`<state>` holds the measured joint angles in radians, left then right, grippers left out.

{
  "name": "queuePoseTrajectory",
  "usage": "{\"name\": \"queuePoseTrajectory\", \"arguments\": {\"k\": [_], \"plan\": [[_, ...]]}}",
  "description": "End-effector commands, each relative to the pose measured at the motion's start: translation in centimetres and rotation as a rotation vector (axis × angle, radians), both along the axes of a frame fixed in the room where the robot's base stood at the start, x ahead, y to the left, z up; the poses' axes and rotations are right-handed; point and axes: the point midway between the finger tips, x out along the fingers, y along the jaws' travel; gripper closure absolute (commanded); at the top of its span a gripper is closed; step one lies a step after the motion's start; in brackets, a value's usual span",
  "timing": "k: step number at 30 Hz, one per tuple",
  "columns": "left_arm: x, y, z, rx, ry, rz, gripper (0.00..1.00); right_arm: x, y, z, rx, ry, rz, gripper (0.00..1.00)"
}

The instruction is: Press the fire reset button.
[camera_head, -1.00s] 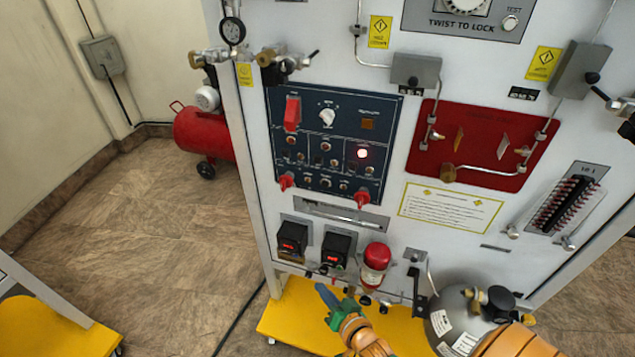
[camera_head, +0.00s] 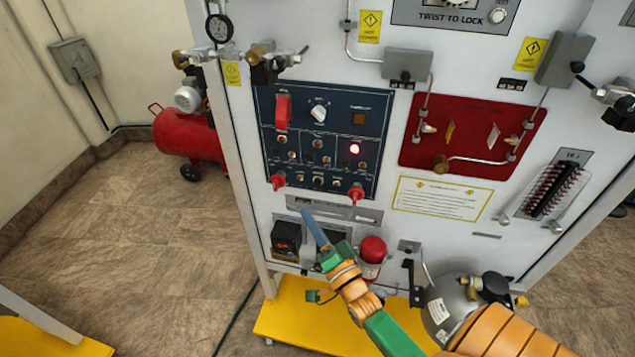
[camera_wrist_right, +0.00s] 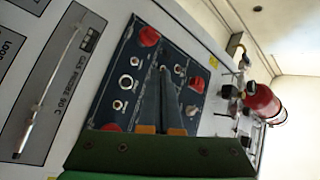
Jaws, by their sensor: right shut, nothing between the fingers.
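In the right wrist view, the shut fingers (camera_wrist_right: 164,75) cover part of the blue panel (camera_wrist_right: 127,82). My left gripper is not in view.
Two red knobs (camera_head: 356,194) stick out at the panel's lower edge. Below are a black gauge box (camera_head: 286,236) and a red-capped cylinder (camera_head: 372,250). A grey gas bottle (camera_head: 450,305) stands on the yellow base at right.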

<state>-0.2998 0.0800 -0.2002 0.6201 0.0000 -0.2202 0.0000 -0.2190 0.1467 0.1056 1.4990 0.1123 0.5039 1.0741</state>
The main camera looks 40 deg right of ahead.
Motion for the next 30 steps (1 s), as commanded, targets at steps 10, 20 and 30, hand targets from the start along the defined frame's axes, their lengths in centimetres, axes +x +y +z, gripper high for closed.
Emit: {"name": "queuePoseTrajectory", "arguments": {"k": [10, 20, 30], "plan": [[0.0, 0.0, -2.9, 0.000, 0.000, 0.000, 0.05, 3.2, -3.8, -0.5, -0.005, 0.000, -0.001, 1.00], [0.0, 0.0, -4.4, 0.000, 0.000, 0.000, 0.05, 5.2, -6.1, -0.2, -0.003, 0.001, -0.001, 1.00], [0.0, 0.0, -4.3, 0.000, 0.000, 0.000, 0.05, 5.3, -6.3, 0.0, -0.002, 0.001, -0.001, 1.00]]}}
